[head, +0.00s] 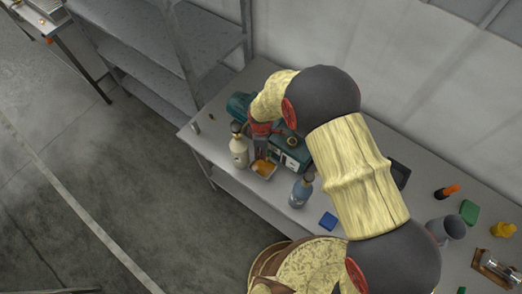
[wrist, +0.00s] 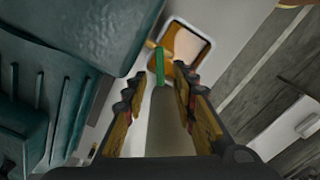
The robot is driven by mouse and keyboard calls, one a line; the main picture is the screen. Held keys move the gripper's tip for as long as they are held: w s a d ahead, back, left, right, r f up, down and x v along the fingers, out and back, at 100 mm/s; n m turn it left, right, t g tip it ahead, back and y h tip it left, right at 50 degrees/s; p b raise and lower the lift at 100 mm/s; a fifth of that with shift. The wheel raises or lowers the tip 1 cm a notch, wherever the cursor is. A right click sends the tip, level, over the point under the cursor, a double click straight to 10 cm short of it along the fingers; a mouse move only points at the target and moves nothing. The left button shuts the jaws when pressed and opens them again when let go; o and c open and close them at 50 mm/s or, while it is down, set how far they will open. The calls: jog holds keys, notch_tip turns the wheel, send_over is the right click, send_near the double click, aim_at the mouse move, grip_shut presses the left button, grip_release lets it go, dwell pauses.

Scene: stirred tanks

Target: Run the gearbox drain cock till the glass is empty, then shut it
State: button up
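The teal gearbox (head: 295,150) stands on the grey bench, partly behind my arm; its teal housing fills the upper left of the wrist view (wrist: 85,35). My gripper (wrist: 160,86) points down at its side, fingers apart. A green bar, seemingly the cock's handle (wrist: 160,64), shows between and just past the fingertips; I cannot tell whether they touch it. A pale grey-beige cylinder (wrist: 168,128) lies in line below it, between the fingers. A tray (head: 264,169) holding orange-amber liquid sits beside the gearbox, also in the wrist view (wrist: 188,46). The glass's level is not readable.
A cream bottle (head: 238,152) stands left of the tray and a blue-grey bottle (head: 301,190) right of it, both close to my gripper. A blue block (head: 328,220) lies near the front edge. A grey mug (head: 447,229) is further right. Metal shelving (head: 150,50) stands behind left.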

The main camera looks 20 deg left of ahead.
jog(key=shift+f, duration=0.75)
jog(key=c, duration=0.3)
jog(key=c, duration=0.4)
grip_shut()
